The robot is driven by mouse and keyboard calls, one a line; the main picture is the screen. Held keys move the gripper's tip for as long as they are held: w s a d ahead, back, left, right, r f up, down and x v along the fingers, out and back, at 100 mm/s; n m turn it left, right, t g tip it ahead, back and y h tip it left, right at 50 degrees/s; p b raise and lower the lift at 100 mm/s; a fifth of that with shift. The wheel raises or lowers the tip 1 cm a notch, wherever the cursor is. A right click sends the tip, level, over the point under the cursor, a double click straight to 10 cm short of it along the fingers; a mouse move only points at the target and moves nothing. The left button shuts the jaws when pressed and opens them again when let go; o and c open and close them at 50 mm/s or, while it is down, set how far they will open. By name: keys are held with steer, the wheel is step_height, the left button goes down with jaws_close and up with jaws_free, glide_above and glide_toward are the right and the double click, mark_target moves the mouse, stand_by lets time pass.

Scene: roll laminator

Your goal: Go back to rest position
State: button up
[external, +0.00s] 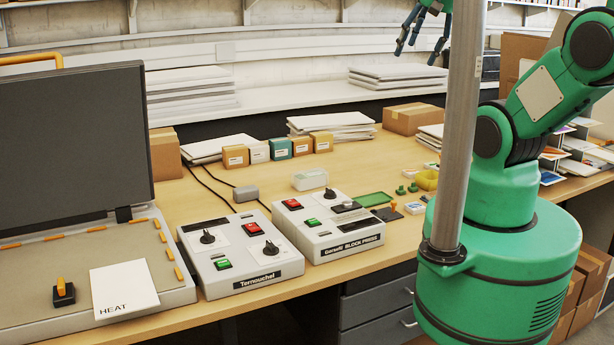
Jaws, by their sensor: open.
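My gripper (417,54) shows at the top of the external view, partly cut off by the frame's upper edge. Its dark fingers point down and are spread apart, with nothing visible between them. It hangs high above the back of the wooden table (390,165), clear of the things on it. The metal column hides part of the view just right of the fingers. My green arm bends up and out of the frame at the right.
The opened laminating press (70,150) stands at the left with a HEAT sheet (123,288). Two control boxes, Ternouchel (240,255) and Block Press (327,228), sit at the front middle. Small boxes, a clear container (310,180), a green tray (372,199) and paper stacks lie behind.

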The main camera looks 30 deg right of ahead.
step_height(320, 180, down, 18)
steer(key=b, duration=1.7)
